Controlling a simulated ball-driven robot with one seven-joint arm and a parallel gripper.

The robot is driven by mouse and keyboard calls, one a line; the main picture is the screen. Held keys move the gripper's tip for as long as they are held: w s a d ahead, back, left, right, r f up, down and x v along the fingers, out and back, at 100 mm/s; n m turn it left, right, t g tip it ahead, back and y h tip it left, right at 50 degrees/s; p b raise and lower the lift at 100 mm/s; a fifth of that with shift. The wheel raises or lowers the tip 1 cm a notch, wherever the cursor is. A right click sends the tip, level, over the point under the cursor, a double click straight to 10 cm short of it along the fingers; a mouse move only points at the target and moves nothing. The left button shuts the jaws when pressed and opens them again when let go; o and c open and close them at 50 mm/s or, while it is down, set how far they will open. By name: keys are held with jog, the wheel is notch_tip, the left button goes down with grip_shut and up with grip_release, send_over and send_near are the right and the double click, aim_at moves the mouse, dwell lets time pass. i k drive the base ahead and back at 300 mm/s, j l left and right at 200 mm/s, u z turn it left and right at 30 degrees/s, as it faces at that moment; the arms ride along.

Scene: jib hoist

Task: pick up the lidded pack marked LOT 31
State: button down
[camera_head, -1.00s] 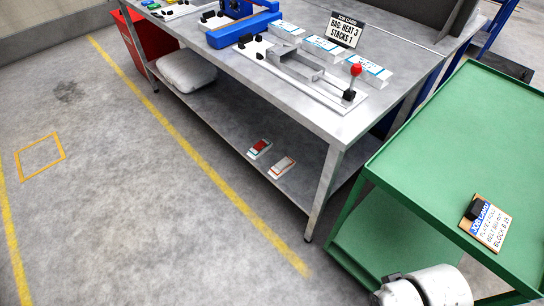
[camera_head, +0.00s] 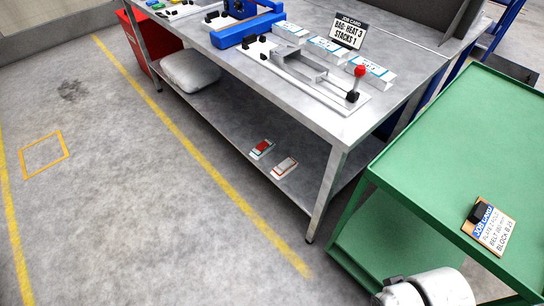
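Several white packs with blue-edged labels stand in a row on the grey metal bench (camera_head: 350,125). One pack (camera_head: 292,32) is at the left of the row, one (camera_head: 325,48) is in the middle, and one (camera_head: 371,71) is at the right near a red-knobbed lever. Their labels are too small to read, so I cannot tell which, if any, is LOT 31. My gripper is not in view. A white rounded part of my own body shows at the bottom right.
A metal fixture with a red knob (camera_head: 360,71) and a blue device (camera_head: 245,29) stand on the bench. The lower shelf holds a white sack (camera_head: 189,72) and two small items (camera_head: 262,148). A green cart (camera_head: 450,150) with a clipboard (camera_head: 488,226) stands at right. Floor at left is clear.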

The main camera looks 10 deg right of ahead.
aim_at(264, 148)
jog(key=i+j+z, duration=0.1)
jog(key=i+j, duration=0.75)
jog(key=i, duration=0.15)
jog(key=i+j+z, duration=0.15)
jog(key=i+j, duration=0.75)
jog(key=i+j+z, duration=0.1)
jog(key=i+j, duration=0.8)
jog(key=j, duration=0.2)
